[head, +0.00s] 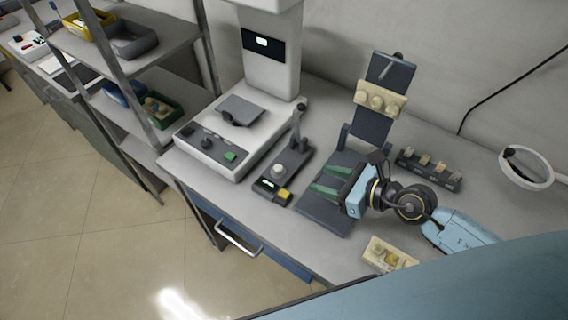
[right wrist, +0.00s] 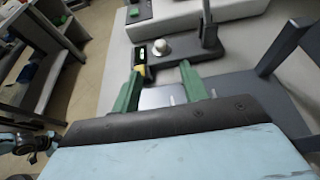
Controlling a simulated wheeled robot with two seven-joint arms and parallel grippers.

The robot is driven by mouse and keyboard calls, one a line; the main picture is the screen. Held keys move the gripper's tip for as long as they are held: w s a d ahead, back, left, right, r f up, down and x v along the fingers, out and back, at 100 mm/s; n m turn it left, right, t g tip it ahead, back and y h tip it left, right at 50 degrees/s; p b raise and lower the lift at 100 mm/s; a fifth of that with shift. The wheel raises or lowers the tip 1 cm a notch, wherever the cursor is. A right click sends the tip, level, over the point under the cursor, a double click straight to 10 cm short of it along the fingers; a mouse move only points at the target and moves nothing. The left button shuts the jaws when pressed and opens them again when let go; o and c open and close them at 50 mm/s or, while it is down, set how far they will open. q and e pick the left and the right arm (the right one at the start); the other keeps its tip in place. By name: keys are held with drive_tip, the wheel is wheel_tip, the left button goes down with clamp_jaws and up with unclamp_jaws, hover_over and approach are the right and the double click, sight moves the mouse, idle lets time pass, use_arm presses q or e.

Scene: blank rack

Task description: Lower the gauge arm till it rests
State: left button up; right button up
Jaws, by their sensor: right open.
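The gauge has a dark base (head: 290,172) on the bench, with a pale dome (head: 278,169), a small lit display (head: 268,185) and a yellow button (head: 284,194). Its slim gauge arm (head: 298,128) stands steeply raised at the back, topped by a dark knob. The right wrist view shows the dome (right wrist: 161,47) and the lower part of the gauge arm (right wrist: 208,36). My right gripper (head: 320,180) is open with nothing between its green fingers. It is above the dark plate, just right of the gauge, apart from the arm. My left gripper is out of view.
A large white machine (head: 215,150) stands left of the gauge. Behind my right gripper, an upright dark rack (head: 370,128) carries a cream block (head: 380,98). A dark holder (head: 430,170) with several pieces is at right. Another cream block (head: 388,255) lies near the front edge.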

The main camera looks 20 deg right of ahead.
drive_tip(key=shift+a+r+m, duration=0.1)
drive_tip(key=shift+m, duration=0.2)
drive_tip(key=c, duration=0.4)
drive_tip(key=shift+a+r+m, duration=0.2)
drive_tip(key=shift+m, duration=0.5)
drive_tip(key=shift+c, duration=1.3)
drive_tip(key=r+m, duration=0.1)
drive_tip(key=m, duration=0.2)
drive_tip(key=m+y, duration=0.1)
drive_tip(key=m, duration=0.2)
drive_tip(key=a+r+m+y, duration=0.1)
drive_tip(key=m, duration=0.2)
drive_tip(key=shift+w+r+t+p, duration=0.15)
drive_tip(key=shift+r+t+p, duration=0.15)
drive_tip(key=shift+r+t, duration=0.1)
clamp_jaws()
wheel_tip(320, 180, up, 4)
drive_tip(key=w+d+m+t, duration=0.1)
drive_tip(key=m+t, duration=0.1)
drive_tip(key=m, duration=0.9)
drive_tip(key=w+d+r+m+t, duration=0.1)
drive_tip(key=w+m+t, duration=0.1)
drive_tip(key=m, duration=0.9)
drive_tip(key=m+t+h+p, duration=0.15)
drive_tip(key=m+h, duration=0.35)
drive_tip(key=m, duration=1.8)
hover_over(297, 127)
drive_tip(key=d, duration=0.4)
drive_tip(key=shift+f+t, duration=0.15)
drive_tip(key=shift+t, duration=0.2)
